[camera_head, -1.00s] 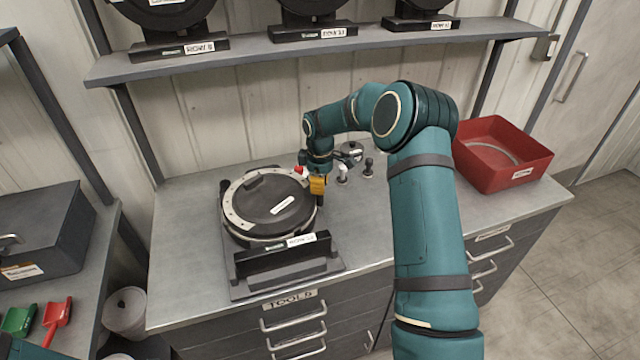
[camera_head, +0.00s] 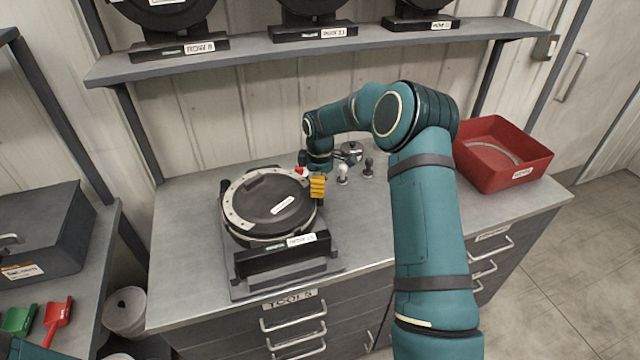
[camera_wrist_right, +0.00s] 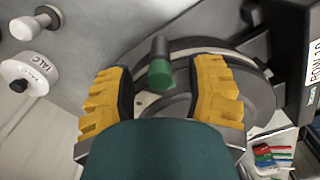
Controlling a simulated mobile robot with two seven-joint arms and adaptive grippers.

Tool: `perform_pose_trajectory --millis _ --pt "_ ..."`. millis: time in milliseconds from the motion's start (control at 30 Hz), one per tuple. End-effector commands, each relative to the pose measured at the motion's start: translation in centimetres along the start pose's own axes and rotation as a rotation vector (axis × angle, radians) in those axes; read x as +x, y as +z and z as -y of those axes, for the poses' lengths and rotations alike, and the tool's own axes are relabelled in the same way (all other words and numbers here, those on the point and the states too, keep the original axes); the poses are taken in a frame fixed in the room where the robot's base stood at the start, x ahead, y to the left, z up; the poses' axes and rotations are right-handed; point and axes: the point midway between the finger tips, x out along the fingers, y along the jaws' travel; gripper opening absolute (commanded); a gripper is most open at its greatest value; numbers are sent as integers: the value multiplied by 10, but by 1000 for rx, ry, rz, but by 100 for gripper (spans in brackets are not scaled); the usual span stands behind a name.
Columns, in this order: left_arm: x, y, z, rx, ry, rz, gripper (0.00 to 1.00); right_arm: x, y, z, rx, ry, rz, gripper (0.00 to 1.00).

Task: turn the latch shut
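The seed meter (camera_head: 270,200) is a round dark housing with a pale rim, lying in a black stand on the bench. In the right wrist view, its housing (camera_wrist_right: 210,110) lies beyond my fingers. A dark latch handle with a green end (camera_wrist_right: 159,72) shows between the fingertips, with gaps on both sides. My right gripper (camera_head: 318,187) has yellow fingers and is at the meter's right edge; in the wrist view the gripper (camera_wrist_right: 160,85) is open and holds nothing. In the head view the latch is largely hidden by the gripper. My left gripper is out of view.
A small red and white part (camera_head: 300,170) shows at the meter's rim. A white-topped knob (camera_head: 342,172), a dark knob (camera_head: 368,168) and a talc container (camera_wrist_right: 28,75) stand close behind. A red bin (camera_head: 500,155) sits at the right. The bench's front left is clear.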

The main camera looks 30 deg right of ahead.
Motion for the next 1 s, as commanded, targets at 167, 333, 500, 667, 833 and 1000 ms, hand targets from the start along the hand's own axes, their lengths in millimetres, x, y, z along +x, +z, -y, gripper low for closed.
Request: perform_pose_trajectory --millis 167,333,500,667,833,1000 --pt "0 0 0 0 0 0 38 -1 0 0 0 0 0 54" --pt "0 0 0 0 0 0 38 -15 0 -1 1 3 -1 54" --pt "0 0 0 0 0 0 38 -47 0 -1 0 4 -1 54" --pt "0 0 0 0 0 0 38 -80 -1 0 0 3 -2 54" --pt "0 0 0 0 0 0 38 -106 0 0 1 2 0 54" --pt "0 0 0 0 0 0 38 -118 0 0 0 0 0 54"
